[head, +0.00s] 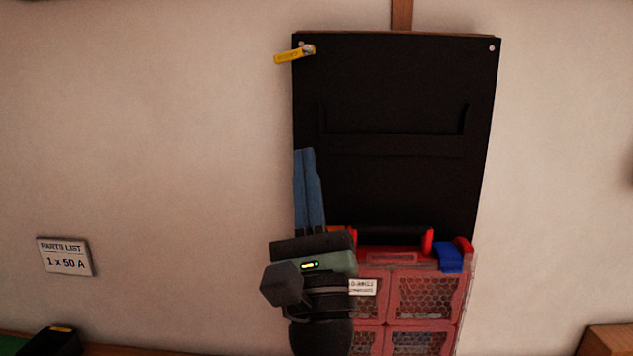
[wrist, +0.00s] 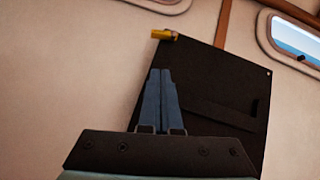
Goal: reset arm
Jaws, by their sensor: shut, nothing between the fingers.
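My gripper (head: 307,152) is raised in front of the lower left edge of a black wall panel (head: 395,95) in the head view. Its two blue fingers point up and lie together with nothing between them. In the wrist view my gripper (wrist: 160,72) shows in front of the same black panel (wrist: 205,75). I cannot tell how far the fingertips are from the panel. My wrist hides part of what stands behind it.
A red case (head: 425,297) with clear compartments, a label and a blue latch (head: 450,257) stands below the panel. A yellow tag (head: 289,57) hangs at the panel's top left corner. A "Parts list 1 x 50 A" sign (head: 65,257) is on the left wall. A dark box (head: 50,342) sits lower left.

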